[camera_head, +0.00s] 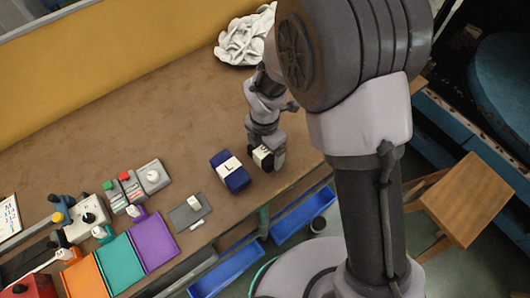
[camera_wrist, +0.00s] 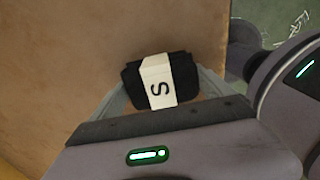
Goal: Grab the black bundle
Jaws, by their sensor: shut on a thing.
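The black bundle (camera_wrist: 184,76) has a cream band marked "S" around it. In the wrist view it sits between the two fingers of my gripper (camera_wrist: 162,92), which are shut on its sides. In the head view my gripper (camera_head: 266,158) points down at the right part of the brown table, and the black bundle (camera_head: 262,153) is partly hidden by it. I cannot tell whether the bundle touches the table.
A blue bundle (camera_head: 231,172) marked "L" lies just left of my gripper. A white cloth pile (camera_head: 243,40) lies at the back. Orange (camera_head: 84,277), teal (camera_head: 120,262) and purple (camera_head: 153,239) panels and a button box (camera_head: 152,176) are at left. Blue bins (camera_head: 228,268) sit below the table edge.

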